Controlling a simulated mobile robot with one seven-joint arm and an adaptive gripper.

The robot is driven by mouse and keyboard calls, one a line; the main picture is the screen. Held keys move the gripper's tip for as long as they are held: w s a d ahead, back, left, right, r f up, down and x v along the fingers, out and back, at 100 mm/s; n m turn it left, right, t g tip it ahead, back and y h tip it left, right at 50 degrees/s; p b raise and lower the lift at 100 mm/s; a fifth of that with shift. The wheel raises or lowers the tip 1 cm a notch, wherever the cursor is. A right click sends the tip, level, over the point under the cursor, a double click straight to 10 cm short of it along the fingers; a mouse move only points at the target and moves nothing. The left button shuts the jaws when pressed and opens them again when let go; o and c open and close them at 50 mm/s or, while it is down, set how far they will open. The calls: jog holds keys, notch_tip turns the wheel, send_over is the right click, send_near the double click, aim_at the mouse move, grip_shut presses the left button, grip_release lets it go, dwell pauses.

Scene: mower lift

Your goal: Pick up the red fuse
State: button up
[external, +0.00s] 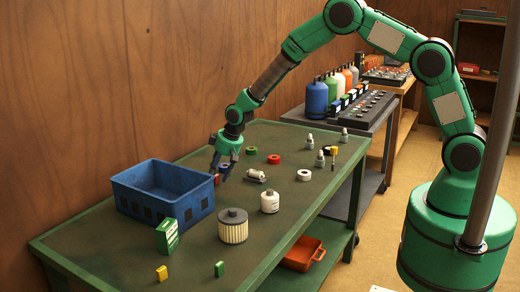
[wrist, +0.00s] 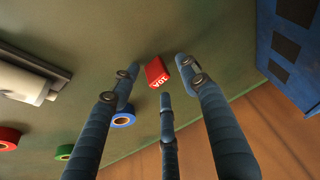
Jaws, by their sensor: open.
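The red fuse (wrist: 157,72) is a small red block with white "10A" lettering, lying on the green workbench (wrist: 215,50). In the external view a bit of the red fuse (external: 216,180) shows just below my fingers, right of the blue crate. My gripper (wrist: 160,82) has three dark fingers, spread open and empty. In the wrist view the fingertips are around the fuse, two to its sides and one below it in the picture. No finger clearly touches it. In the external view my gripper (external: 225,168) points down, low over the bench; its fingers partly hide the fuse.
A blue crate (external: 180,210) stands close left of my gripper. A blue tape roll (wrist: 123,118) lies near my fingers. Green (external: 251,150) and red (external: 274,159) rolls and a silver-white cylinder (external: 256,175) lie to the right. A filter (external: 233,226) stands nearer the front.

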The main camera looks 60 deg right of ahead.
aim_at(217, 176)
dwell(0.5)
jog(key=c, duration=1.1)
jog(key=shift+r+p, duration=0.3)
jog(key=shift+r, duration=0.55)
notch_tip(217, 176, up, 2)
jog(key=shift+r+p, duration=0.15)
jog(key=shift+p, duration=0.15)
jog(key=s, duration=0.5)
jog(key=s+p, duration=0.1)
jog(key=s, duration=0.4)
jog(key=s+r+p, duration=0.1)
jog(key=s, duration=0.5)
jog(key=shift+d, duration=0.3)
